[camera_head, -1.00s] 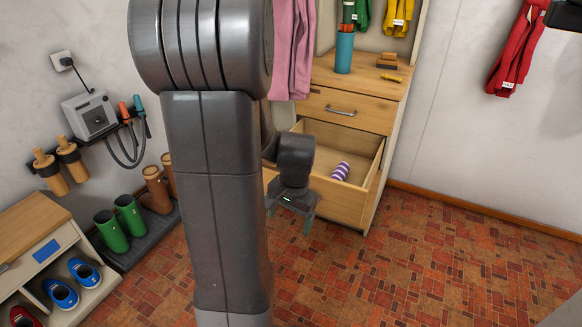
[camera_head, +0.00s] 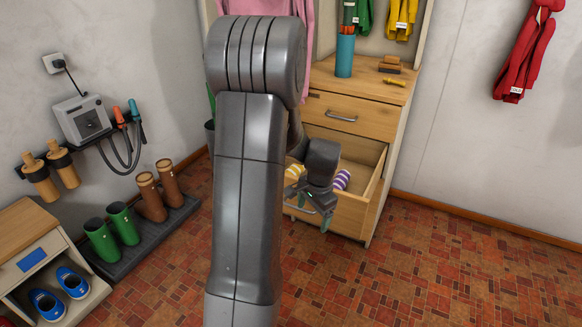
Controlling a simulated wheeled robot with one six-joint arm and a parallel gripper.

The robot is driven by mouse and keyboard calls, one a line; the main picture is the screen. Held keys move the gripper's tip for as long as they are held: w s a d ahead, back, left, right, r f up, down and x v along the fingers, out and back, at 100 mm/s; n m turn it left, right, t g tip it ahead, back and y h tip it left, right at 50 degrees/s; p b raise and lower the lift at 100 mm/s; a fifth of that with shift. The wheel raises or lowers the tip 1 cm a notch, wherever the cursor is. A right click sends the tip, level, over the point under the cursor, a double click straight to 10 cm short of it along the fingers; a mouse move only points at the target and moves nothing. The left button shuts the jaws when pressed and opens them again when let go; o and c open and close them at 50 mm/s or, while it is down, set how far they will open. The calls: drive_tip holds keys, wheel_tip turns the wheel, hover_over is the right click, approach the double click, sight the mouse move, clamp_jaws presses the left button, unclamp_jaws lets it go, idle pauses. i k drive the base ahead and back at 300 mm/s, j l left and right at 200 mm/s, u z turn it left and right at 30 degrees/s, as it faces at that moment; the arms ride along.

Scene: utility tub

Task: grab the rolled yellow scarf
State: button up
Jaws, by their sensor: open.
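A rolled yellow scarf with pale stripes (camera_head: 295,171) lies in the open lower drawer (camera_head: 350,213), partly hidden behind my arm. A purple and white striped roll (camera_head: 342,180) lies to its right in the same drawer, partly hidden by my wrist. My gripper (camera_head: 309,208) is open and empty. In the picture it overlaps the drawer's front, just below the two rolls. I cannot tell how far its fingers are from the drawer. It appears apart from the yellow roll.
The dresser top (camera_head: 365,75) holds a blue cup (camera_head: 345,55) and a brush (camera_head: 389,64). Scarves hang above, including a yellow one (camera_head: 402,15); a red one (camera_head: 528,55) hangs on the right wall. Boots (camera_head: 122,226) stand left. The floor at right (camera_head: 470,265) is clear.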

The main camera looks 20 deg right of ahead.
sight(296, 170)
drive_tip(key=i+l+u, duration=0.25)
drive_tip(key=l, duration=0.35)
drive_tip(key=i+l+u, duration=0.3)
drive_tip(key=l, duration=0.35)
drive_tip(key=i+l+u, duration=0.15)
drive_tip(key=i+l, duration=0.1)
drive_tip(key=l, duration=0.1)
